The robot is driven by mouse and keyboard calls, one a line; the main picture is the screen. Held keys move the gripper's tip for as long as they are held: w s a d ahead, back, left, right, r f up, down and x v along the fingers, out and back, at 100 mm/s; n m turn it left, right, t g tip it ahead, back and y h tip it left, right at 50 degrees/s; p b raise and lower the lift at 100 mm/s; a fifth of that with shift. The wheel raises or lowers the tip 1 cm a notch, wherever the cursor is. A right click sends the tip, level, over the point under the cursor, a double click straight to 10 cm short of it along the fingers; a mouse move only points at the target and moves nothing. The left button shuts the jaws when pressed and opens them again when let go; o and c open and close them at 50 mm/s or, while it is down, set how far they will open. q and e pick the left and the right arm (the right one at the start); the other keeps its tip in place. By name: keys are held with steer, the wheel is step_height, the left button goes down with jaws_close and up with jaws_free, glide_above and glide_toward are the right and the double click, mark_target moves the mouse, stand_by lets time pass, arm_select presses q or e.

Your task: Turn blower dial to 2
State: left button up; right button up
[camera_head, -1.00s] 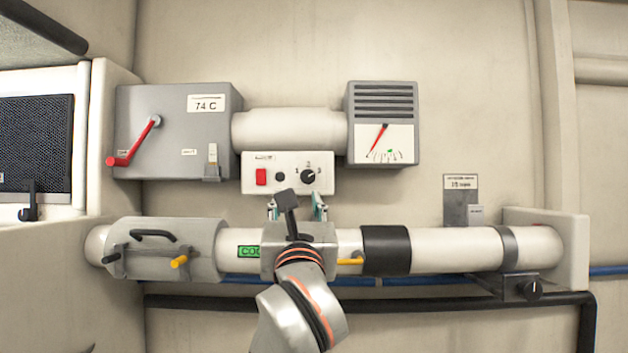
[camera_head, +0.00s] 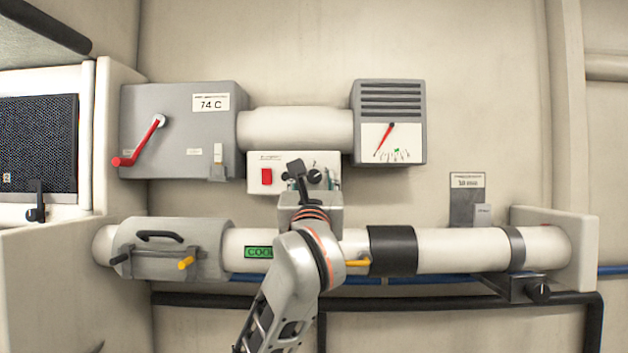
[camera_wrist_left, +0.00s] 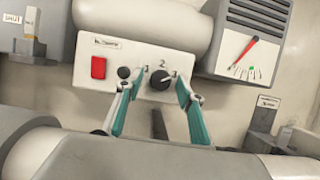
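The blower dial (camera_head: 315,176) is a black round knob on a white control panel (camera_head: 265,158). In the left wrist view the dial (camera_wrist_left: 159,82) has the numbers 1, 2 and 3 around its top. Its small pale mark seems to lean right, toward 3. My left gripper (camera_wrist_left: 158,78) is open, with one teal finger on each side of the dial; I cannot tell whether either touches it. In the head view my left gripper (camera_head: 311,179) is in front of the panel, and my wrist partly hides its fingers. My right gripper is not in view.
The panel also has a red switch (camera_wrist_left: 98,67) and a small black knob (camera_wrist_left: 124,73). A white pipe (camera_head: 460,248) runs below. A grey box with a red lever (camera_head: 140,141) and a gauge box (camera_head: 390,100) flank the duct above.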

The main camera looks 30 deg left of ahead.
arm_select(q)
jaws_close()
